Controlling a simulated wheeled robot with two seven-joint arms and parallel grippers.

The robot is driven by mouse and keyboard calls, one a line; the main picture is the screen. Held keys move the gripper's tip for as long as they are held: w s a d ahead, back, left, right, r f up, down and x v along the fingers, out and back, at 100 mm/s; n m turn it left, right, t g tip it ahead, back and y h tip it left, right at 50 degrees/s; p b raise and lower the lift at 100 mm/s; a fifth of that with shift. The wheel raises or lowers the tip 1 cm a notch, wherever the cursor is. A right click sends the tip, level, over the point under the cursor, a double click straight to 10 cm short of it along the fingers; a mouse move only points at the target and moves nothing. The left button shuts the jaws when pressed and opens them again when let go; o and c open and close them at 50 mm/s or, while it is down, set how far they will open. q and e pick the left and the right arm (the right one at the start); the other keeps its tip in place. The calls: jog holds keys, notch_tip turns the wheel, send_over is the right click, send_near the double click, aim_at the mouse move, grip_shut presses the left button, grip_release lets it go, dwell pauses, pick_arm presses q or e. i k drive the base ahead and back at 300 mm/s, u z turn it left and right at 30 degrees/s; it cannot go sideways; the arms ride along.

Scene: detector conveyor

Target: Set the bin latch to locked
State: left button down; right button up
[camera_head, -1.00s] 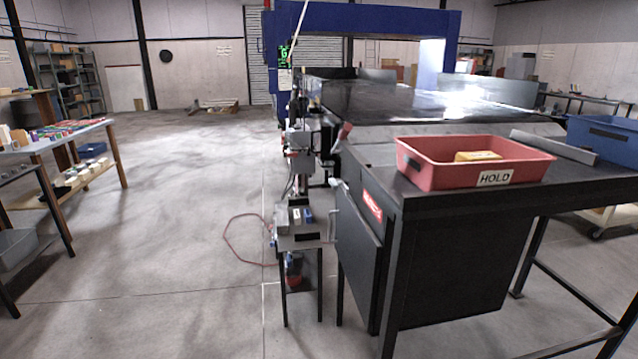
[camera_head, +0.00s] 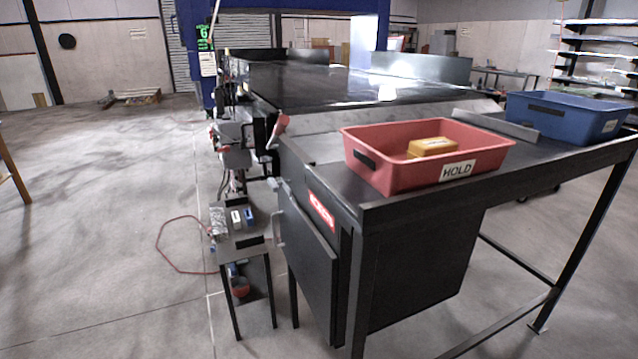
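A dark reject bin (camera_head: 318,262) hangs under the near end of the conveyor table, with a red label (camera_head: 321,212) on its left side panel. A small grey handle, which looks like the bin latch (camera_head: 277,185), sits at the upper left edge of that panel. Its exact setting is too small to tell. A pale vertical pull handle (camera_head: 279,230) is lower on the same panel. Neither of my grippers shows in the head view.
A red HOLD tray (camera_head: 372,178) with a yellow box (camera_head: 432,147) and a blue tray (camera_head: 565,118) stand on the table. A small stand (camera_head: 241,248) with small items is left of the bin.

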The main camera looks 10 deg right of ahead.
aim_at(274, 185)
jog(key=z, duration=0.25)
jog(key=i, duration=0.95)
jog(key=z, duration=0.5)
